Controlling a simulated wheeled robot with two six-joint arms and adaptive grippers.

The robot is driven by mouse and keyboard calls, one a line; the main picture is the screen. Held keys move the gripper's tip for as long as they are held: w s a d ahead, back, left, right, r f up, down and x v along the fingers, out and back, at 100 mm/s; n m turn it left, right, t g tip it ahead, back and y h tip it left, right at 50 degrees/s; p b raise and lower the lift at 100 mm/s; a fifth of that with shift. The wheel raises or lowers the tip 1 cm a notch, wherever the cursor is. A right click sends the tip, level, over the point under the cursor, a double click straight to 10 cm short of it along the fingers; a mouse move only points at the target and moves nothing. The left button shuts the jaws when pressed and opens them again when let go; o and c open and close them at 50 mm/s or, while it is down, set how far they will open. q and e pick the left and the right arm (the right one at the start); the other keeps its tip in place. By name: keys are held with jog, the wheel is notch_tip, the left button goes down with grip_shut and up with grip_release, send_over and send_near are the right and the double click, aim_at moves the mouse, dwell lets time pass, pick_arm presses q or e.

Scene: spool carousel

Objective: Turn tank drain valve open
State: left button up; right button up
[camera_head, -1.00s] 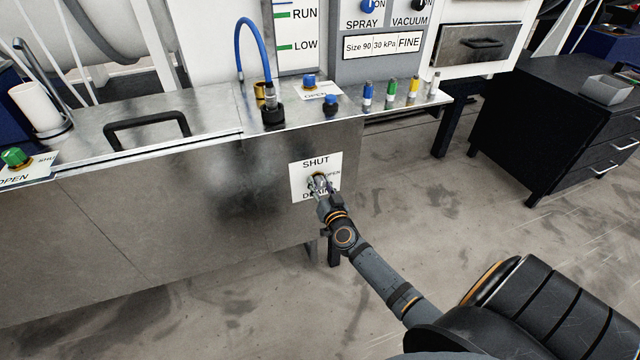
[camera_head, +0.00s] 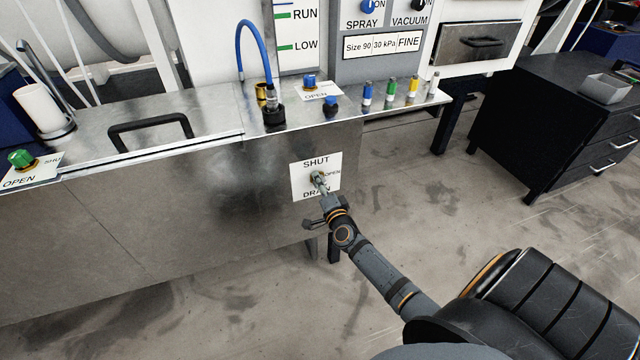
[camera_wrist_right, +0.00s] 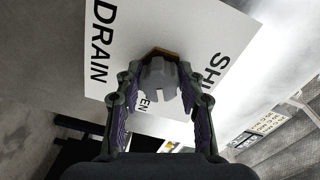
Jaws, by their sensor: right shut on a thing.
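The drain valve's label plate (camera_head: 301,186) is a white card on the tank's steel front (camera_head: 250,200), with SHUT at top, OPEN at right and DRAIN at bottom. My right gripper (camera_head: 319,183) is at the middle of this card, shut on the drain valve. In the right wrist view the grey valve knob (camera_wrist_right: 160,75), on a brass-coloured base, sits between the two fingers. The label plate (camera_wrist_right: 200,45) behind it looks turned, and OPEN is partly hidden. Which word the knob points to cannot be told. My left gripper is not in view.
A black handle (camera_head: 150,129) and a green knob (camera_head: 21,158) are on the steel top. A blue hose (camera_head: 244,50) and two blue knobs stand near the right end. Several coloured bottles (camera_head: 390,90) stand on a shelf. A dark drawer cabinet (camera_head: 540,120) is right; floor between is clear.

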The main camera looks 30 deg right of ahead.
jog(key=m, duration=0.3)
jog(key=shift+m, duration=1.1)
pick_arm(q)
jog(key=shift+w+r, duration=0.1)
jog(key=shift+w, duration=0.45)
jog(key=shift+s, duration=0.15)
pick_arm(e)
jog(key=o, duration=1.2)
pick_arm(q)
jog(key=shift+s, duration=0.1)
